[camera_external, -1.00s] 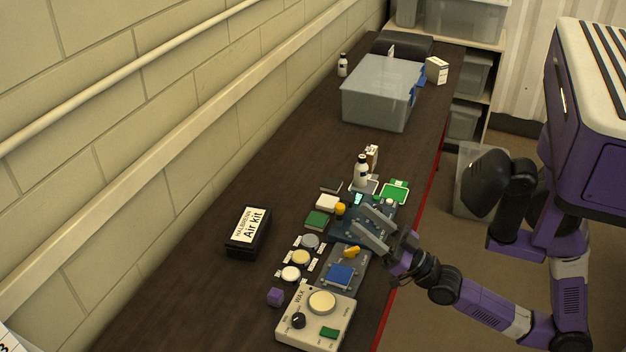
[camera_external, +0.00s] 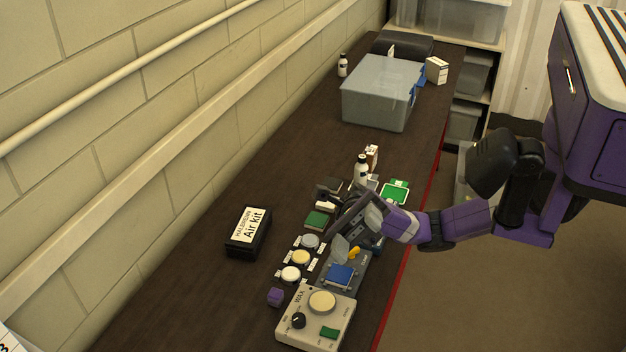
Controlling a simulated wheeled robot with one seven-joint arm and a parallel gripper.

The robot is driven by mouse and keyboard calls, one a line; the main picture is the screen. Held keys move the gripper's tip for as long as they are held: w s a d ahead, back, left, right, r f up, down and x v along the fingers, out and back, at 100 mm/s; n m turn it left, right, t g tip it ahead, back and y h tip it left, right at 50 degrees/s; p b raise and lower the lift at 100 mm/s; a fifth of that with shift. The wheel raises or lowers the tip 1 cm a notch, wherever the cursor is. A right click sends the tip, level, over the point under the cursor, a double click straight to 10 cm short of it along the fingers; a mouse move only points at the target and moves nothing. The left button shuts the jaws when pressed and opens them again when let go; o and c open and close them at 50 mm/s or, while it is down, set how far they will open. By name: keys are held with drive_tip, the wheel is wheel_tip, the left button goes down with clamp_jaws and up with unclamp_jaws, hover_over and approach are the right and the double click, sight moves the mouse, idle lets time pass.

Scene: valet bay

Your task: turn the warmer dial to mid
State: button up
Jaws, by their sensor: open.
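The warmer is a pale box (camera_external: 312,331) marked WAX at the near end of the bench. It has a large cream disc (camera_external: 322,302) on top and a green rocker switch (camera_external: 329,333). Its black round dial (camera_external: 298,320) is on the left part of the top face; its pointer and the small markings around it are too small to read. My gripper (camera_external: 335,220) is open and empty above the panels beyond the warmer, well apart from the dial. My gripper hides part of the panels under it.
A grey panel with a blue square (camera_external: 341,275) and a yellow knob (camera_external: 354,252) lies just beyond the warmer. Several round tins (camera_external: 291,273) and a purple cube (camera_external: 275,296) are to its left. A black Air kit box (camera_external: 248,232) stands near the wall. The bench left of the cube is clear.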

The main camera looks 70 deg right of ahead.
drive_tip(key=w+a+f+n+h, duration=0.1)
drive_tip(key=a+f+n+h, duration=0.4)
drive_tip(key=f, duration=0.4)
drive_tip(key=n+t+h+p, duration=0.2)
drive_tip(key=t+h, duration=0.4)
drive_tip(key=h, duration=0.8)
approach(299, 317)
drive_tip(key=f, duration=0.1)
drive_tip(key=shift+p+x, duration=0.6)
drive_tip(key=shift+x, duration=3.25)
drive_tip(key=shift+a+r, duration=0.1)
drive_tip(key=shift+a, duration=0.1)
clamp_jaws()
